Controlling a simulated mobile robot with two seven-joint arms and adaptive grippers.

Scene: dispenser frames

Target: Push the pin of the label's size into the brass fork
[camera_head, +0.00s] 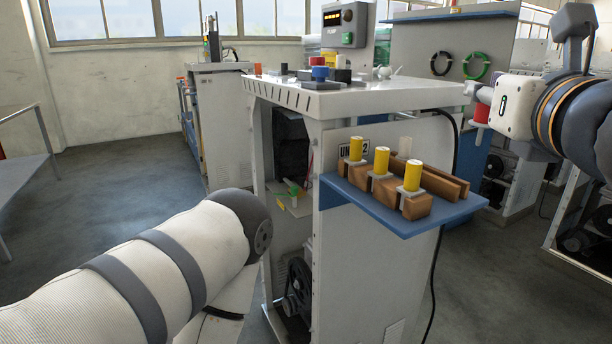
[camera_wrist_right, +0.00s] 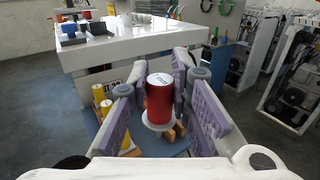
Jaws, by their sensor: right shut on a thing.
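My right gripper (camera_head: 480,97) is at the right, to the right of the cabinet and above the blue shelf's level. It is shut on a red pin (camera_head: 482,112), a cylinder. In the right wrist view the pin (camera_wrist_right: 159,96) stands between the purple pads, with a white mark on top and a pale disc below. Three yellow pins (camera_head: 382,161) with pale collars stand in brown blocks (camera_head: 416,207) on the shelf. Two brown bars (camera_head: 441,181) lie behind them. I cannot tell which part is the brass fork, and I cannot read a size label. My left gripper is out of view.
The cabinet's side is open, with a small green-topped part (camera_head: 292,188) inside. A control box (camera_head: 348,24) stands on top.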

